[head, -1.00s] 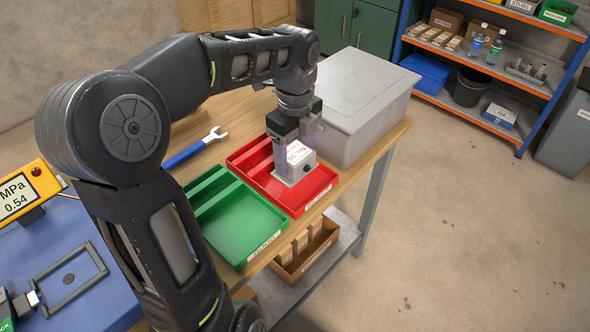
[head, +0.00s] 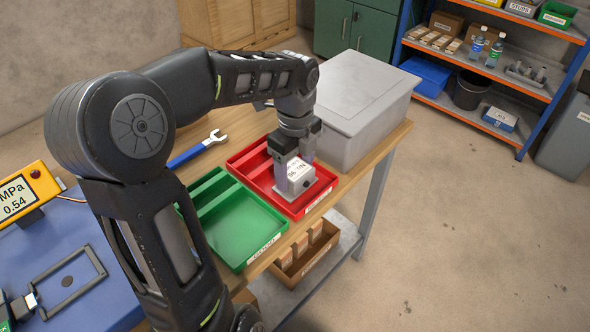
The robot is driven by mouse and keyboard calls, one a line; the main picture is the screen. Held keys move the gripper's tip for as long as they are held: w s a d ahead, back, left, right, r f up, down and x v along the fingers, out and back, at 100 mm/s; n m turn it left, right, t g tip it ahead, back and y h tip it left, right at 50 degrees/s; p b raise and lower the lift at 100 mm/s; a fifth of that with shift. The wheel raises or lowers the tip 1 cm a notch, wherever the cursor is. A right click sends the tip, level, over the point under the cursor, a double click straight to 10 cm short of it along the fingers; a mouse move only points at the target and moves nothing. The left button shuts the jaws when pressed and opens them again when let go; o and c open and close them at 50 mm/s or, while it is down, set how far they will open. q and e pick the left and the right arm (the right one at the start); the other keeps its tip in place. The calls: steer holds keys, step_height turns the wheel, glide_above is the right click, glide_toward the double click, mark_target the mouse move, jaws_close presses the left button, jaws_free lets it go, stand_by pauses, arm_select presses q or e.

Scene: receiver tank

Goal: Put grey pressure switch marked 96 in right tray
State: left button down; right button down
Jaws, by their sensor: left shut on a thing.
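The grey pressure switch (head: 299,175) is a light block with a dark port on its side and a label that seems to carry 96. It is in the red tray (head: 326,189), the right one of two trays, at or just above its floor. My left gripper (head: 294,171) reaches down from above and is shut on the switch, with one finger in front of it. The green tray (head: 236,236) on the left is empty. My right gripper is not in view.
A grey lidded box (head: 362,108) stands close behind the red tray. A blue-handled wrench (head: 197,149) lies left of the trays. A yellow gauge (head: 22,195) reading 0.54 MPa and a blue mat (head: 85,255) are at far left.

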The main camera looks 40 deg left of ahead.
mark_target(295, 169)
arm_select(q)
steer(key=shift+c, duration=1.6)
jaws_free()
steer(key=shift+f, duration=0.1)
step_height(295, 169, up, 12)
steer(key=p, duration=0.3)
